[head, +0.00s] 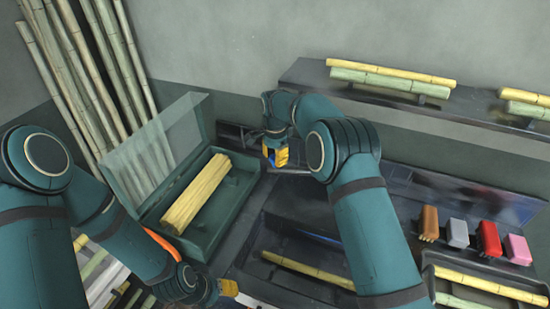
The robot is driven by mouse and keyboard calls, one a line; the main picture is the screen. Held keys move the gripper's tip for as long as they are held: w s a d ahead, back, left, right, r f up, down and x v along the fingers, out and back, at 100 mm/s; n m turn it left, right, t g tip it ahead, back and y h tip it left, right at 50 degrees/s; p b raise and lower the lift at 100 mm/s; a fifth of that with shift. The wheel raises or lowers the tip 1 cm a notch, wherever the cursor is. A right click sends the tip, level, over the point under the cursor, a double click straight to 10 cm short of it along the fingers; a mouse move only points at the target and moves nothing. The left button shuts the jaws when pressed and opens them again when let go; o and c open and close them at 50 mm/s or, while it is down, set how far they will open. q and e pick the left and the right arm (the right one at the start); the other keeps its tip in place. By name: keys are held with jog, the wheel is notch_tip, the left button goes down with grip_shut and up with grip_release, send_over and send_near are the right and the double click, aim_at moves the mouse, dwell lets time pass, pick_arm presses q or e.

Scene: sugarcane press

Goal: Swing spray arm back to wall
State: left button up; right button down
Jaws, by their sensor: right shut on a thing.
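My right gripper (276,158) reaches over the dark bench toward the wall, just right of the green open box. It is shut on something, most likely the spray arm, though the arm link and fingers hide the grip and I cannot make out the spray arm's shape. My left gripper (229,288) is low in the picture, left of the bench front. Only part of its yellow finger shows, so its opening cannot be judged.
The green box (222,212) with its raised clear lid holds a bundle of yellow cane (196,194). Tall canes (85,70) lean at the back left. A wall shelf (310,75) carries cane pieces. Several coloured blocks (488,238) stand at right.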

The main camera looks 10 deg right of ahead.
jog(key=shift+w+f, duration=0.1)
jog(key=shift+w, duration=0.05)
dwell(0.3)
jog(key=c, duration=0.5)
grip_release()
jog(key=shift+r, duration=3.8)
